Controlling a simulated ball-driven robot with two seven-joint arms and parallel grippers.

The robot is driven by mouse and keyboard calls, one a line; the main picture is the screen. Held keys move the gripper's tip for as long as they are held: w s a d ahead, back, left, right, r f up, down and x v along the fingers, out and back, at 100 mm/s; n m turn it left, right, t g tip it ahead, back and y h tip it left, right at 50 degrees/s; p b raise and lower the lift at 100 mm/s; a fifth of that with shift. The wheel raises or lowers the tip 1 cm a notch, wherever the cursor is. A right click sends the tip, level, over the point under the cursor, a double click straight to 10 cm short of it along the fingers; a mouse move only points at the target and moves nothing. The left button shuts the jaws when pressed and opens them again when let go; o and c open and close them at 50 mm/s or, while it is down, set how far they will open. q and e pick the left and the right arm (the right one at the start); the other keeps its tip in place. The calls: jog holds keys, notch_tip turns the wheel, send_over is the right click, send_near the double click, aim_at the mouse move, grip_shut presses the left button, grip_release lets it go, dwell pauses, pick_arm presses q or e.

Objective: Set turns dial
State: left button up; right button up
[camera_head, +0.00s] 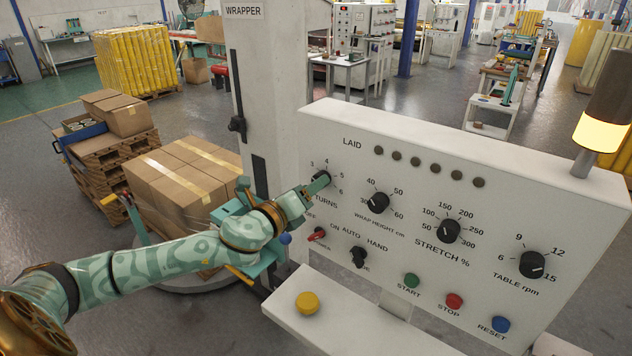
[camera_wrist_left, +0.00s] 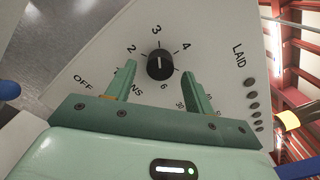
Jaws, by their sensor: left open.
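The turns dial (camera_head: 321,178) is a black knob at the upper left of the white control panel, mostly hidden by my gripper in the head view. In the left wrist view the dial (camera_wrist_left: 160,65) shows whole, with numerals around it. Its white mark runs upright in that picture, along the line toward the 3. My left gripper (camera_head: 316,185) is at the dial. Its green fingers (camera_wrist_left: 158,80) are open, one on each side of the knob, with gaps visible between finger and knob. My right gripper is not in view.
The wrap height dial (camera_head: 375,203), stretch dial (camera_head: 447,231) and table rpm dial (camera_head: 533,264) stand to the right. A red switch (camera_head: 317,234) and black mode selector (camera_head: 358,257) sit below. A yellow button (camera_head: 307,303) is on the ledge. Wrapped boxes (camera_head: 180,180) stand behind my arm.

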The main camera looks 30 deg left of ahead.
pick_arm(q)
jog(key=shift+w+d, duration=0.1)
jog(key=shift+w, duration=1.15)
jog(key=c, duration=1)
